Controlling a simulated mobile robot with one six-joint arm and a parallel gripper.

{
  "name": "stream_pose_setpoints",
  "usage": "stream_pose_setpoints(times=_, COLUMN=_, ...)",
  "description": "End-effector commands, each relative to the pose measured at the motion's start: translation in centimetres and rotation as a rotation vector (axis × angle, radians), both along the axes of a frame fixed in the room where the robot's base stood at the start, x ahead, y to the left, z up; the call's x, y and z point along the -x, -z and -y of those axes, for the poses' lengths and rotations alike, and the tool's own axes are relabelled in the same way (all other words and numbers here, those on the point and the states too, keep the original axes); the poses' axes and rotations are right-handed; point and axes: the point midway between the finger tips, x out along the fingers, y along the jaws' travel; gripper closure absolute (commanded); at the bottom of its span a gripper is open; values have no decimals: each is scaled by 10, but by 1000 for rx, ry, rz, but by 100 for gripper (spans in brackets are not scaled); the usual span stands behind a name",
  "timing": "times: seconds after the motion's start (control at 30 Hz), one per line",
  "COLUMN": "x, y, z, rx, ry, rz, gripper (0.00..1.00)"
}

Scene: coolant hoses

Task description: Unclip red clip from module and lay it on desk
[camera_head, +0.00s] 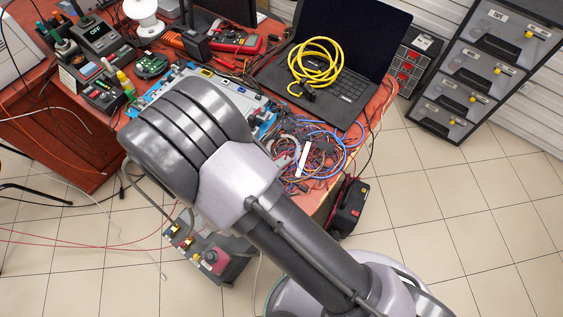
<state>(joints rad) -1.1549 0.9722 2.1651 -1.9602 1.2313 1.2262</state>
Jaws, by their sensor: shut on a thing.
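My gripper does not show; my own arm (235,180) covers the middle of the picture and hides the space beneath it. A silver tray-like module with blue edges (265,112) lies on the red-brown desk (378,98), largely hidden behind my arm. I cannot tell for sure that this is the task's module. I cannot make out the red clip, and what my gripper holds is hidden.
An open laptop (349,88) bears a coiled yellow cable (316,62). Tangled wires (325,146) crowd the desk's near right. Tools and meters, including a red multimeter (236,41), fill the back. A grey box (231,264) and black case (349,207) stand below.

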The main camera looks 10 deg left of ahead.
Motion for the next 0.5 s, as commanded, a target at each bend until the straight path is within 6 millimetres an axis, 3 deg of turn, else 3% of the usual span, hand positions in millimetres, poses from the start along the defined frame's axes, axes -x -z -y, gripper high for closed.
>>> stream_pose_setpoints(times=0.13, x=0, y=-1, z=0, rx=0, ry=0, rz=0, gripper=100)
stream_pose_setpoints(times=0.17, x=0, y=-1, z=0, rx=0, ry=0, rz=0, gripper=82)
stream_pose_setpoints(times=0.27, x=0, y=-1, z=0, rx=0, ry=0, rz=0, gripper=63)
stream_pose_setpoints(times=0.5, x=0, y=0, z=0, rx=0, ry=0, rz=-1, gripper=61)
